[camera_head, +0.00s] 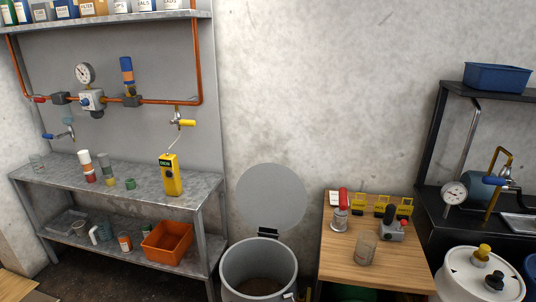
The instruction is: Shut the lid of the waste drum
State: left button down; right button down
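The grey waste drum (240,270) stands on the floor at the bottom middle, between the metal bench and the wooden table. Its round grey lid (272,198) stands up, open, behind the drum against the wall side. A dark hinge (268,233) joins the lid to the drum's back rim. A small light catch (289,296) shows at the front right of the rim. The drum's inside is visible and looks brownish at the bottom. Neither of my grippers is in view.
A metal bench (140,184) with a yellow meter (171,175) and an orange bin (167,243) stands left. A wooden table (340,262) with a red-topped can (340,207) and a control box (393,230) stands close right. A white drum (465,277) is at far right.

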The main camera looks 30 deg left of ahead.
aim_at(270, 197)
jog(key=i+j, duration=0.1)
jog(key=j, duration=0.4)
jog(key=i+j, duration=0.1)
jog(key=j, duration=0.4)
jog(key=i+j, duration=0.1)
jog(key=j, duration=0.4)
jog(key=i+j, duration=0.1)
jog(key=j, duration=0.4)
jog(key=i+j, duration=0.1)
jog(key=j, duration=0.45)
jog(key=i+j, duration=0.1)
jog(key=j, duration=0.4)
jog(key=i+j, duration=0.1)
jog(key=j, duration=0.4)
